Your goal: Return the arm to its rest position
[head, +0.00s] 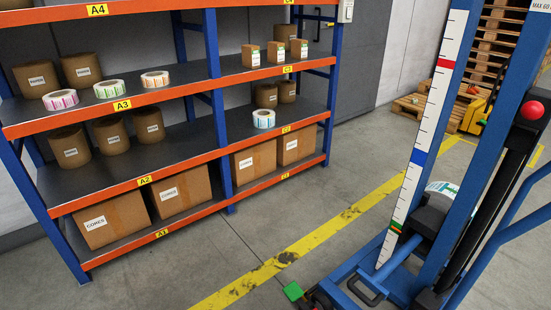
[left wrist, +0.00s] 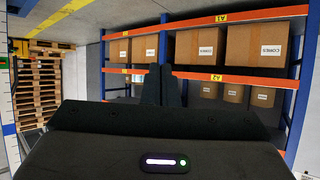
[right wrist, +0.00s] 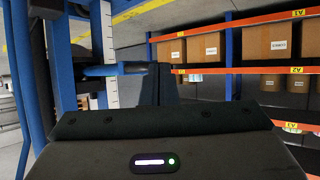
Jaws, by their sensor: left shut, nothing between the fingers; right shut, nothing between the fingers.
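My left gripper (left wrist: 153,84) shows in the left wrist view with its two dark fingers together and nothing between them. My right gripper (right wrist: 159,84) shows in the right wrist view, also shut and empty. Neither gripper can be made out in the head view. Both wrist views show the shelf rack upside down behind the fingers, with open air between. The blue lifter mast (right wrist: 62,60) shows at the left of the right wrist view. In the head view, a white label roll (head: 440,190) is partly hidden behind the lifter's black parts.
The blue and orange rack (head: 218,105) holds cartons, brown cores and label rolls. The lifter, with a marked white scale (head: 419,140) and a red button (head: 533,110), stands at the right. Wooden pallets (head: 495,60) are behind it. The floor (head: 250,240) between rack and lifter is clear.

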